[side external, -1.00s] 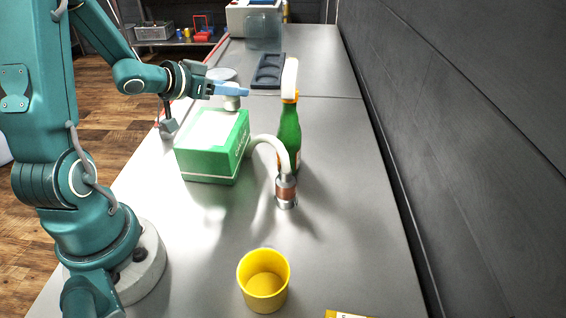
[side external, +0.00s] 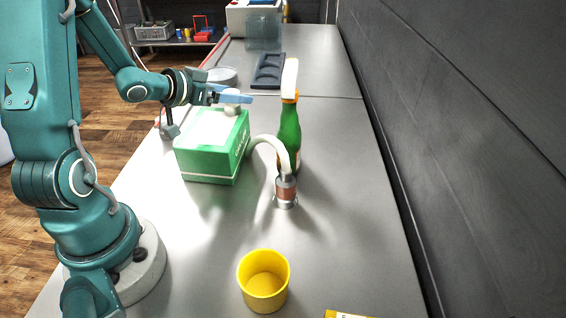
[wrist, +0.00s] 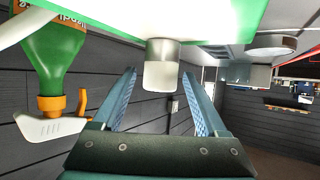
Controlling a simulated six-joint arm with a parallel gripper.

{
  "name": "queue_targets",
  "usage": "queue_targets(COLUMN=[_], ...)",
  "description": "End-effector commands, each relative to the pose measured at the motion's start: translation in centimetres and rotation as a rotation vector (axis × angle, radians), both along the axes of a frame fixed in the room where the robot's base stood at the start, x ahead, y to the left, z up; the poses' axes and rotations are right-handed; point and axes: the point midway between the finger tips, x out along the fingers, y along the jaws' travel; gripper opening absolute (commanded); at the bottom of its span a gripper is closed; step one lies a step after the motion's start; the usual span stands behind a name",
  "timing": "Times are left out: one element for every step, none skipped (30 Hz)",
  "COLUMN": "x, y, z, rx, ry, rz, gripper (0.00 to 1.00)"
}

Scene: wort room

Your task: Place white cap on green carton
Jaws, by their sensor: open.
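The green carton (side external: 208,163) with a white top panel stands on the counter and also shows at the top of the wrist view (wrist: 200,12). The small white cap (side external: 233,109) appears to stand on the carton's top, near its far right corner. In the wrist view the cap (wrist: 161,76) has a grey band and a pale end, and it shows in the gap between the fingers. My gripper (side external: 240,97) is open at the cap, its blue fingers partly hiding it in the side view. Whether the fingers touch the cap cannot be told.
A green spray bottle (side external: 289,135) with a white and orange head stands right of the carton. A curved white tube on a metal base (side external: 286,190) is close in front. A yellow cup (side external: 264,282) stands nearer; a dark tray (side external: 268,70) lies behind. A dark wall runs along the right.

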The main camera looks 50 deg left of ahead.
Motion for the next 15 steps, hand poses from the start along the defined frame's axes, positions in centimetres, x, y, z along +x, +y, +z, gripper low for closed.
queue_targets(x=[0.0,-0.1,-0.5,-0.8,-1.1,-1.6,-2.0,-2.4,-2.9,-3.3,-3.7,-4.2,-4.5,-4.9,-5.2], y=[0.0,0.0,0.0,0.0,0.0,-0.1,-0.1,-0.2,-0.2,-0.3,-0.3,-0.4,-0.5,-0.5,-0.5], z=[0.2,0.4,0.5,0.7,0.9,1.1,1.3,1.5,1.8,2.0,2.2,2.4,2.5,2.7,2.9], rx=[0.002,0.002,0.003,0.003,0.003,0.003,0.004,0.004,0.005,0.006,0.004,0.005,0.004,0.005,0.005], ry=[-0.002,-0.002,-0.003,-0.003,-0.003,-0.003,-0.003,-0.002,-0.003,-0.003,-0.004,-0.003,-0.002,-0.003,-0.004], rz=[0.000,0.001,0.002,0.003,0.004,0.004,0.005,0.005,0.005,0.004,0.005,0.005,0.004,0.005,0.004], gripper=[0.75,0.75,0.75,0.75,0.75,0.75,0.75,0.75,0.75,0.75,0.75,0.75,0.75,0.75,0.75])
